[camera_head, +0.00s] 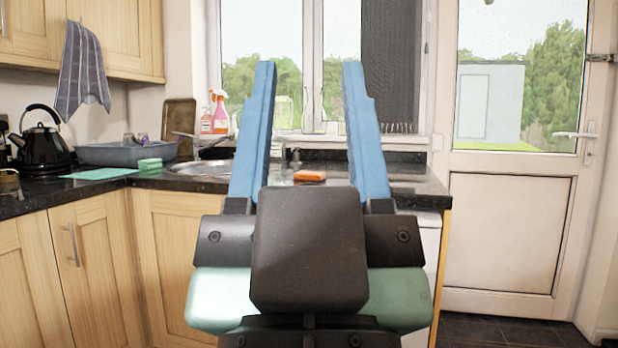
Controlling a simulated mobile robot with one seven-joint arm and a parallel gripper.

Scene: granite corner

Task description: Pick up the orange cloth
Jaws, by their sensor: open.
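The orange cloth (309,175) is a small orange block-like piece lying on the dark granite counter (415,188) under the window. It shows in the gap between the two long blue fingers of my gripper (309,68). My gripper is open, with nothing between the fingers. It is close to the camera, and the cloth appears well beyond it, not touched. The whole cloth seems to show; its exact distance from the fingertips is hard to tell.
A sink (200,170) with a tap, a black kettle (40,140), a grey basin (120,152), a green sponge (150,164), a green cloth (100,174) and spray bottles (220,115) stand left. The counter ends at right, before a white door (508,240). Dark floor is clear there.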

